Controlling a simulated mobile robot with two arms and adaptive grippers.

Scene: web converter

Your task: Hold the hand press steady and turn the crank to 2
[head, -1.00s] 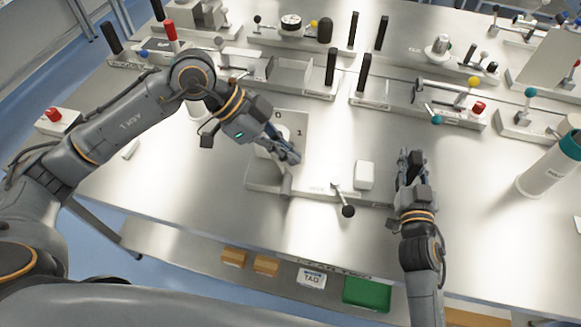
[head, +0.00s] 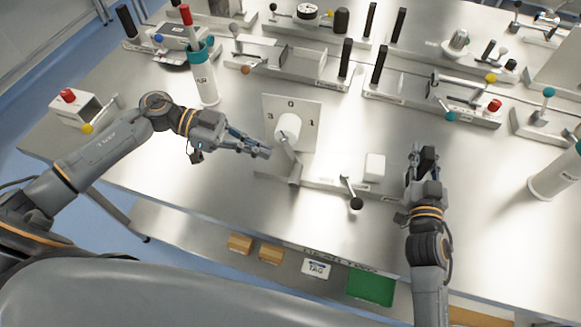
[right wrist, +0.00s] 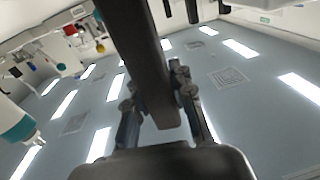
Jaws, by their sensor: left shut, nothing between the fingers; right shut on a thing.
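The hand press (head: 330,184) has a long low metal base near the table's front edge. At its left end an upright plate (head: 306,108) shows 0 at the top, 1 at right and 3 at left; no 2 is visible. A white round hub (head: 288,127) sits before the plate, and a grey crank arm (head: 289,146) slants down from it. My left gripper (head: 267,152) is shut and empty, left of the crank and apart from it. My right gripper (head: 425,156) is shut on a black upright handle (head: 429,157) at the base's right end. The dark handle (right wrist: 145,65) also shows between the right wrist view's fingers.
On the base are a white block (head: 375,167) and a black-knobbed lever (head: 356,202). A teal-topped white bottle (head: 203,75) stands behind my left arm. A red-button box (head: 75,108) is at far left. Several lever fixtures line the back.

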